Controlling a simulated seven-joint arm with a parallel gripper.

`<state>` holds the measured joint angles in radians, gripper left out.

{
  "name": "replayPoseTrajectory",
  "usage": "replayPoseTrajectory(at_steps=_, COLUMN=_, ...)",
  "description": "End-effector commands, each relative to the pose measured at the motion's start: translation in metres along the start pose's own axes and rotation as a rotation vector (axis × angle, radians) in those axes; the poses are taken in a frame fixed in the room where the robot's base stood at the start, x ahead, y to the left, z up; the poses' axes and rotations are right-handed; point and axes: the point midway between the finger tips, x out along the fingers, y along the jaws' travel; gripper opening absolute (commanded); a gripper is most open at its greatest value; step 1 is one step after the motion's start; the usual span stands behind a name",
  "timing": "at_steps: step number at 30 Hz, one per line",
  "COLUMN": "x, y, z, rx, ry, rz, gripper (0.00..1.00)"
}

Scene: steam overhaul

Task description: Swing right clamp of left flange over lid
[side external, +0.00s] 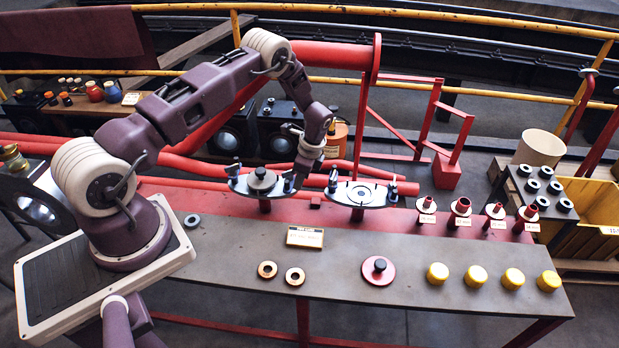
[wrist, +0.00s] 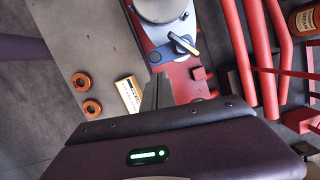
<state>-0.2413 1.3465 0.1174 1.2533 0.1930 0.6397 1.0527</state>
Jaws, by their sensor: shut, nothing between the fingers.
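The left flange (side external: 240,186) stands on the red strip of the bench, and its grey lid (side external: 262,181) with a dark knob sits on it. In the wrist view the lid (wrist: 160,8) is cut off at the top edge. Whether the clamp overlaps the lid's rim is unclear. My gripper (side external: 295,187) is shut and empty at the flange's right end, partly hiding the clamp in the side view. Its fingers (wrist: 157,92) appear just short of the plate.
The right flange (side external: 360,193) stands close to the right of my gripper. A label plate (side external: 305,237) and two orange rings (side external: 295,277) lie in front. A red disc with a knob (side external: 378,270) and several yellow caps (side external: 437,273) lie further right. Red pipes (side external: 180,165) run behind.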

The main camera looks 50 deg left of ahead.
Motion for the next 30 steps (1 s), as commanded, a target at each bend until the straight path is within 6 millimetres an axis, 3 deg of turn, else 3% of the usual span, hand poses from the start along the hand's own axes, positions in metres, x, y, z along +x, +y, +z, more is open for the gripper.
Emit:
replayPoseTrajectory(at_steps=5, x=0.0019, y=-0.0003, z=0.0098, rx=0.000, ry=0.000, rz=-0.001, gripper=0.00)
replayPoseTrajectory(at_steps=30, x=0.0028, y=0.0031, z=0.0137, rx=0.089, ry=0.000, rz=-0.022, gripper=0.00)
